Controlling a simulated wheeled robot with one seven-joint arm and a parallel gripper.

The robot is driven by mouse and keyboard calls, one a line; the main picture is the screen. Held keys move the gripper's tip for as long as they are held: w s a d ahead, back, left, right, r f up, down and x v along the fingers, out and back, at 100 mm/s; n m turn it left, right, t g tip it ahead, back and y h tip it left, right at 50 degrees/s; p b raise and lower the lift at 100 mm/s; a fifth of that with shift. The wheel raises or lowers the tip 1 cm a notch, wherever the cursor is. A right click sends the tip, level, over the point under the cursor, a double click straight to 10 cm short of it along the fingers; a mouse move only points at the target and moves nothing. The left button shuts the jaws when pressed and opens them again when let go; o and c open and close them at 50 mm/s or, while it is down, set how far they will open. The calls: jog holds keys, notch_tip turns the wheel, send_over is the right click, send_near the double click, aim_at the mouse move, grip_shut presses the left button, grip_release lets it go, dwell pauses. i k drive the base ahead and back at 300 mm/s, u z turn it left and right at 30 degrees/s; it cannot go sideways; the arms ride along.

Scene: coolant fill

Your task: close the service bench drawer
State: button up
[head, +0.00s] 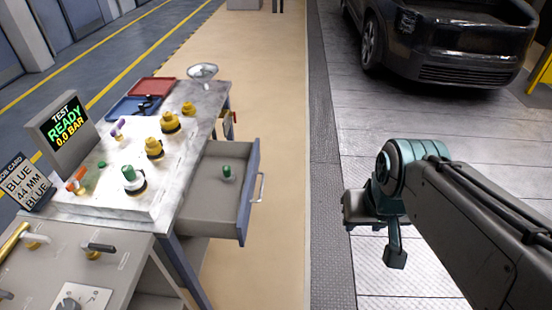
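The service bench (190,180) stands at the left of the head view, with a light worktop. Its drawer (248,210) is pulled well out toward the right, with a blue-grey front and a pale bar handle (261,188). A small green-topped item (227,173) stands inside the drawer. My gripper (396,255) hangs at the end of my arm, well to the right of the drawer and apart from it. It points downward over the pale floor plates. The view does not show whether its fingers are apart.
The worktop holds several yellow fittings (154,149), a green-capped part (133,178), red (152,86) and blue trays, a silver bowl (202,72) and a test screen (68,128). Tan floor (285,130) is clear between drawer and arm. A dark car (450,45) stands behind.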

aim_at(212, 208)
jog(key=u, duration=0.2)
jog(key=i, duration=0.85)
jog(key=u, duration=1.3)
jog(key=k, duration=0.1)
jog(key=z, duration=0.9)
